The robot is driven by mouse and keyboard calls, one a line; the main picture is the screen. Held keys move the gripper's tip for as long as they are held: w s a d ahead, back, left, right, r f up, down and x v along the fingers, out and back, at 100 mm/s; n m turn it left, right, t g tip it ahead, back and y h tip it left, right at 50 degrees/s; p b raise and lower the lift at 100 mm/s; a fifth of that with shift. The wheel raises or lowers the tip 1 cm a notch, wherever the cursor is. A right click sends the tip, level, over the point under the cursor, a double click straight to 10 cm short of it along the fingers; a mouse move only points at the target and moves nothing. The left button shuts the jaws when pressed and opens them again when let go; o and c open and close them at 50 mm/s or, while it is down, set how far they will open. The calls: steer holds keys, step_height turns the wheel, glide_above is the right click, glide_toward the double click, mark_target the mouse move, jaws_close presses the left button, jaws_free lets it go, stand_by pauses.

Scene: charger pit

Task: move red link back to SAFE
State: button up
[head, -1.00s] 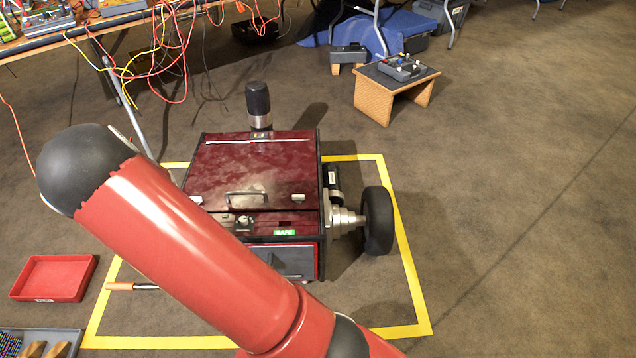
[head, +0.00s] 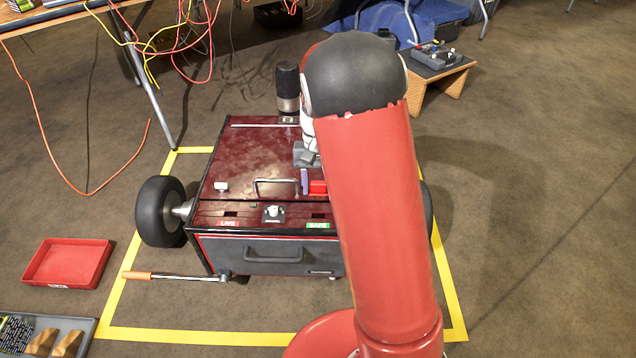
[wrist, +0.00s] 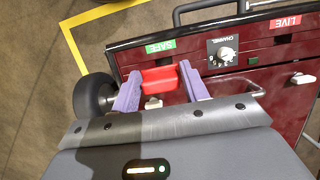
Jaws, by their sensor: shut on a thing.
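My gripper (wrist: 160,88) is shut on the red link (wrist: 159,79), with a purple finger at each side of it. In the head view the red link (head: 318,187) shows beside one finger, over the dark red machine's lid (head: 245,160), partly behind my arm. The green SAFE label (wrist: 160,46) is just beyond the link in the wrist view; it also shows in the head view (head: 318,225). The link hides the area below SAFE in the wrist view, so I cannot tell its height above the panel. The red LIVE label (head: 228,223) is further left, with a dark slot behind it.
A channel knob (head: 272,212) sits between the labels. A lid handle (head: 276,184) and a dark cylinder (head: 287,88) stand up from the machine. An orange-handled lever (head: 138,275) sticks out left. A red tray (head: 68,263) lies on the floor outside the yellow tape.

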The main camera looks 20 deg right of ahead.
mark_target(318, 198)
step_height(318, 198, down, 5)
steer(key=b, duration=0.3)
steer(key=shift+r, duration=0.15)
steer(key=shift+f+b, duration=0.4)
steer(key=shift+f, duration=0.7)
steer(key=shift+f+b, duration=0.55)
steer(key=shift+f, duration=0.8)
steer(key=o, duration=1.1)
steer(key=shift+o, duration=0.2)
steer(key=p+v, duration=0.1)
steer(key=v, duration=0.6)
steer(key=shift+r, duration=0.4)
